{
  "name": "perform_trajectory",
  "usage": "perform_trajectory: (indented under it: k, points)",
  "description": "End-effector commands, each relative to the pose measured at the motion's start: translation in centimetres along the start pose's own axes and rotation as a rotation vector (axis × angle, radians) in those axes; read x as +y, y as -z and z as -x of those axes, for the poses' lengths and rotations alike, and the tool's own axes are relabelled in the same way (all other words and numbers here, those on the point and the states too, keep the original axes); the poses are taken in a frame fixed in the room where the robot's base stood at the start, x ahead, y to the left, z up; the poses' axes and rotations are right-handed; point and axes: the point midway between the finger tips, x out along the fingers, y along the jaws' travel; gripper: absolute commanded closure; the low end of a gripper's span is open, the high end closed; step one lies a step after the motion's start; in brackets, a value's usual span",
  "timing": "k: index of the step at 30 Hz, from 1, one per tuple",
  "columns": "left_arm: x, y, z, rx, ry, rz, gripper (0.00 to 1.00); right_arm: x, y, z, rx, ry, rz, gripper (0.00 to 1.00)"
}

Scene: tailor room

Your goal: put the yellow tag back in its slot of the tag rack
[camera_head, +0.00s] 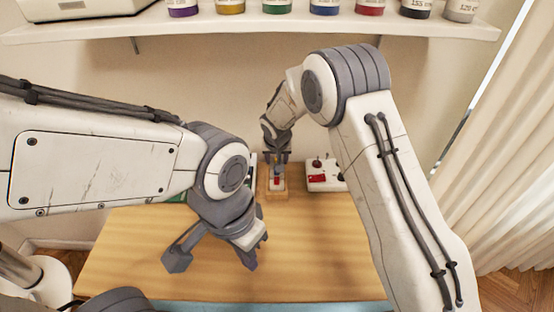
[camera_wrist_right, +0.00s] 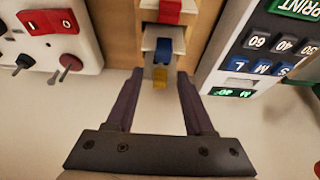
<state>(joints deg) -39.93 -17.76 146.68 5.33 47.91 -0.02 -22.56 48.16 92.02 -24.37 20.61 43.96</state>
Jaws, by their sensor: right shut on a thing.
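The wooden tag rack (camera_head: 270,193) stands at the back of the table, and it also shows in the right wrist view (camera_wrist_right: 124,40). A red tag (camera_wrist_right: 170,11) and a blue tag (camera_wrist_right: 163,50) show in its column of pale slots. The yellow tag (camera_wrist_right: 160,78) shows between the fingertips of my right gripper (camera_wrist_right: 159,80), just in front of the blue tag. My right gripper is shut on it at the rack. How far it is in a slot I cannot tell. My left gripper (camera_head: 213,260) is open and empty over the front of the table.
A white box with a red panel and knobs (camera_head: 325,176) stands right of the rack. A label printer with keys (camera_wrist_right: 262,50) stands on its other side. A shelf with several colored jars (camera_head: 277,6) hangs above. The table (camera_head: 320,265) is bare in front.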

Motion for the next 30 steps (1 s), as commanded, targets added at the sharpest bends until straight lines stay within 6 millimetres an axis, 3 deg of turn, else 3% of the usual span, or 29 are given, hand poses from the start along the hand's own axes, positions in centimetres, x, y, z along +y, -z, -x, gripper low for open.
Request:
perform_trajectory:
  k: [2,3,5,6,17,30]
  points:
    - [0.0,0.0,0.0,0.000,0.000,0.000,1.00,0.0,0.0,0.0,0.000,0.000,0.000,1.00]
    - [0.0,0.0,0.0,0.000,0.000,0.000,1.00,0.0,0.0,0.0,0.000,0.000,0.000,0.39]
    - [0.0,0.0,0.0,0.000,0.000,0.000,1.00,0.0,0.0,0.0,0.000,0.000,0.000,0.17]
    - [0.0,0.0,0.0,0.000,0.000,0.000,1.00,0.0,0.0,0.0,0.000,0.000,0.000,0.12]
    - [0.0,0.0,-0.1,0.000,0.000,0.000,1.00,0.0,0.1,0.5,0.002,0.001,0.000,0.12]
    - [-0.1,-0.1,-1.3,0.000,0.000,0.000,1.00,-0.1,0.0,8.2,0.003,0.002,0.000,0.12]
